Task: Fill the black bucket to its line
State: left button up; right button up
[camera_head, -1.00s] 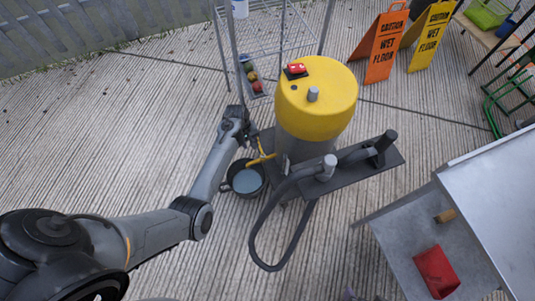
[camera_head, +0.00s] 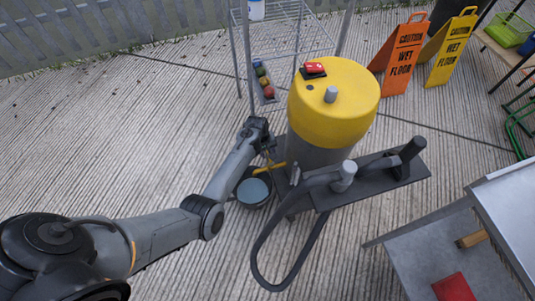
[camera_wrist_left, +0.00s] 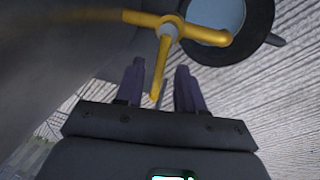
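The black bucket (camera_head: 264,206) stands on the ground beside the yellow-topped tank (camera_head: 333,110), with pale blue water (camera_head: 253,190) inside. The bucket (camera_wrist_left: 265,20) and its water also show at the top right of the left wrist view. I cannot make out the line. A yellow tap (camera_head: 270,169) comes out of the tank's side above the bucket; it also shows in the left wrist view (camera_wrist_left: 190,34). My left gripper (camera_head: 268,149) is at the tap. Its fingers (camera_wrist_left: 160,82) are apart, with a yellow bar of the tap between them and gaps on both sides. My right gripper is out of view.
A grey hose (camera_head: 262,237) loops beside the tank's shelf (camera_head: 375,183). A wire rack (camera_head: 290,40) stands behind, with coloured balls (camera_head: 264,82). Orange (camera_head: 398,58) and yellow (camera_head: 449,42) wet-floor signs stand back right. Open concrete lies left.

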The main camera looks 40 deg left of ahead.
pick_arm(q)
jog(key=shift+w+f, duration=0.1)
jog(key=shift+f, duration=0.05)
grip_shut()
dwell(1.4)
